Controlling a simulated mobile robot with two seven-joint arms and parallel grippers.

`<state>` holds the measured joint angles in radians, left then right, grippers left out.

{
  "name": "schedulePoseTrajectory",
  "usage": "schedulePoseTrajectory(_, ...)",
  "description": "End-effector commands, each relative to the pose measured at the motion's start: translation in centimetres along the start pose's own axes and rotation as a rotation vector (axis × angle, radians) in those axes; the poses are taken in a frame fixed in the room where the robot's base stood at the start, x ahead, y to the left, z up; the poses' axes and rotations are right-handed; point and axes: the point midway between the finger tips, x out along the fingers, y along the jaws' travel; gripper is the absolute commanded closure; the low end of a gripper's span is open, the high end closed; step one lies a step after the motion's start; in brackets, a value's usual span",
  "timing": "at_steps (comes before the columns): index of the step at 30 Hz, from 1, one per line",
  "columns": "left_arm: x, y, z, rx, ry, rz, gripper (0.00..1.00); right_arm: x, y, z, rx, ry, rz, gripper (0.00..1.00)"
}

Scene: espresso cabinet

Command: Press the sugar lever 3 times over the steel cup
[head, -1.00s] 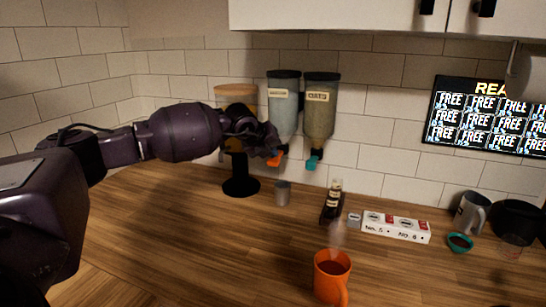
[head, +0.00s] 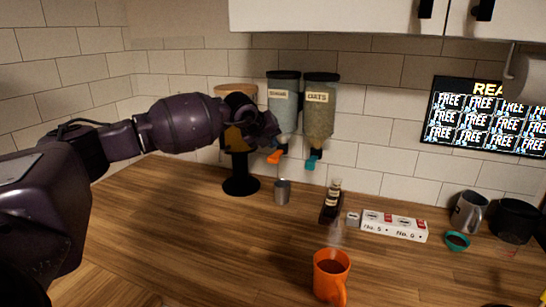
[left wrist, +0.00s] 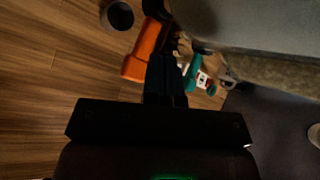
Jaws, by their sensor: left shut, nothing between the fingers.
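The sugar dispenser (head: 284,103) is a grey hopper on the tiled wall, with an orange lever (head: 276,157) at its bottom. The small steel cup (head: 282,192) stands upright on the counter below that lever. My left gripper (head: 271,128) is shut and empty, just above and left of the lever. In the left wrist view its dark fingertips (left wrist: 166,75) are close beside the orange lever (left wrist: 143,51); I cannot tell whether they touch. The steel cup also shows there as a dark round opening (left wrist: 120,15). My right gripper is out of view.
A third dispenser on a black stand (head: 241,184) is partly hidden by my arm. A dark bottle (head: 331,205), a white box (head: 393,226) and an orange mug (head: 331,278) stand on the counter.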

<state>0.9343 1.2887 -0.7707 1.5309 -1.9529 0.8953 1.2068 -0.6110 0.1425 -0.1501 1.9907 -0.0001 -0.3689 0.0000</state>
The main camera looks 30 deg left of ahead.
Motion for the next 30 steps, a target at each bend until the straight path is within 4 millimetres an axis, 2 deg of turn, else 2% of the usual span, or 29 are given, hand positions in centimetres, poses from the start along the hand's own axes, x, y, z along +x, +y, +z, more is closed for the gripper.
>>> schedulePoseTrajectory(15,-2.8,-2.1,2.0,0.0,-0.001,-0.002,1.0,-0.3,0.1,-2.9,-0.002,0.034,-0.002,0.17)
schedulePoseTrajectory(30,-2.8,-2.0,2.0,0.0,0.0,-0.001,1.0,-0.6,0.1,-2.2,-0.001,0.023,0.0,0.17)
